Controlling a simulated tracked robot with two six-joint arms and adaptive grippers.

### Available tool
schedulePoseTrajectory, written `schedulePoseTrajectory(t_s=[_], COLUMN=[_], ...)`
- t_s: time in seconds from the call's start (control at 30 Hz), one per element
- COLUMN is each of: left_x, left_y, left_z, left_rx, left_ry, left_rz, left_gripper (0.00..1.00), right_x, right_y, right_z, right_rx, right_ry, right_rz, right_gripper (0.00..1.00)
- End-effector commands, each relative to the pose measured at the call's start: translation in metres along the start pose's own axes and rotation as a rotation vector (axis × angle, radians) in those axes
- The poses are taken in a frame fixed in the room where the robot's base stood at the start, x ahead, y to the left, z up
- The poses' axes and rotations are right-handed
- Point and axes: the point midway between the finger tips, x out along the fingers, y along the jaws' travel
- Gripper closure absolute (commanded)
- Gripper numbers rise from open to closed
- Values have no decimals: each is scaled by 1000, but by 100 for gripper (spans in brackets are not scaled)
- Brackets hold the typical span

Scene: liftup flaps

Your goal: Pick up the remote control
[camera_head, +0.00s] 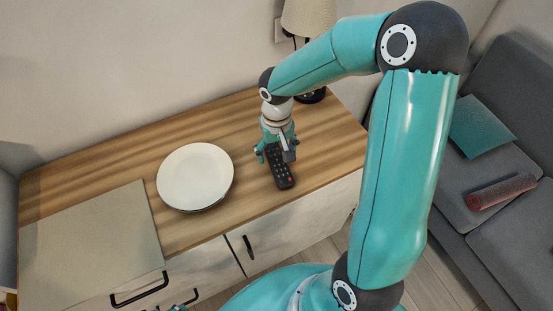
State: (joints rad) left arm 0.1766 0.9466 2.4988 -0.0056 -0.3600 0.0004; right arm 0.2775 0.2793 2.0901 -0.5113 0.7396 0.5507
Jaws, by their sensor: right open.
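The black remote control (284,179) lies on the wooden top of a low cabinet (315,135), near its front edge and right of the plate. Small buttons, one of them red, show on it. My right gripper (275,158) is directly over the far part of the remote, pointing down, with its fingers open to either side of it. The gripper hides the remote's far end, and I cannot tell if the fingers touch it. Of my left arm, only a small teal part shows at the bottom edge; its gripper fingers do not show clearly.
A white plate (195,176) stands left of the remote. A flat beige panel (90,245) covers the cabinet's left end. A lamp (308,18) stands behind my right arm. A grey sofa (510,80) with a teal cushion (480,126) and a red rolled item (501,190) is at right.

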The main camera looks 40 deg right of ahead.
Motion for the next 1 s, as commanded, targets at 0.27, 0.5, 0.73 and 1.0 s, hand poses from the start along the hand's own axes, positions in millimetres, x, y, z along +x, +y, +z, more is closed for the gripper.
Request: schedulePoseTrajectory(t_s=[0.27,0.5,0.73,1.0], left_x=[-1,-1,-1,-1], left_y=[0,0,0,0], left_z=[0,0,0,0], left_rx=[0,0,0,0], left_ry=[0,0,0,0], left_rz=[0,0,0,0], left_gripper=[53,53,53,53], right_x=[24,23,23,23], right_y=[0,0,0,0], right_z=[0,0,0,0], right_rx=[0,0,0,0], right_ry=[-1,0,0,0], right_rz=[0,0,0,0], right_gripper=[23,35,73,90])
